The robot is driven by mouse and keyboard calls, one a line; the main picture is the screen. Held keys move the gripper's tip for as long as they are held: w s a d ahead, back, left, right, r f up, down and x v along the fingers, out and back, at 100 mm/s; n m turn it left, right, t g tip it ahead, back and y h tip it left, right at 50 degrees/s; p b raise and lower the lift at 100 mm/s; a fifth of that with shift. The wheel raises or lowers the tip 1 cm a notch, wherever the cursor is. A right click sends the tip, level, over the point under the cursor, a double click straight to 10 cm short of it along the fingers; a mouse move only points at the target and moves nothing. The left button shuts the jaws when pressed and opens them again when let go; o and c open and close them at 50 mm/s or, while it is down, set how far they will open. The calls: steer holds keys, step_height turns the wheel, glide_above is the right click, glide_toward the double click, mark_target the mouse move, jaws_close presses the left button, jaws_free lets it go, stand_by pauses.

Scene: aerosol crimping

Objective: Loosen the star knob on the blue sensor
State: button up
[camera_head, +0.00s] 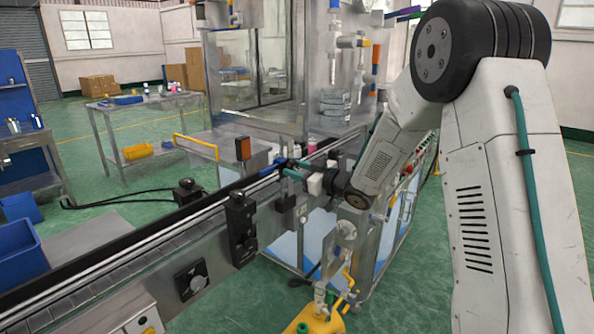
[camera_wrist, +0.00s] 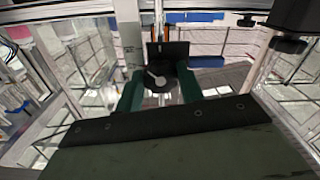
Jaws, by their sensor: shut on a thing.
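My gripper (camera_wrist: 159,88) shows in the wrist view with a green finger on each side of a dark round knob (camera_wrist: 158,78) that has a pale pointer-like mark. The fingers are shut on this knob. A black block (camera_wrist: 168,50) stands just behind the knob. In the head view my gripper (camera_head: 287,170) is at the conveyor's rail, at the end of my arm, and the knob is too small or hidden there to make out.
The conveyor (camera_head: 130,250) runs from the lower left to the glass-walled machine (camera_head: 255,75). Black boxes (camera_head: 240,225) are mounted on its near side. A yellow device (camera_head: 318,320) stands below my arm. A steel table (camera_head: 150,103) stands at the back left, with open green floor around it.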

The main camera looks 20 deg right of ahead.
steer(key=n, duration=0.4)
steer(key=shift+n, duration=0.3)
steer(key=shift+d+n, duration=0.1)
steer(key=shift+n, duration=1.9)
steer(key=o, duration=1)
steer(key=v, duration=0.7)
steer(key=shift+s+d, duration=0.25)
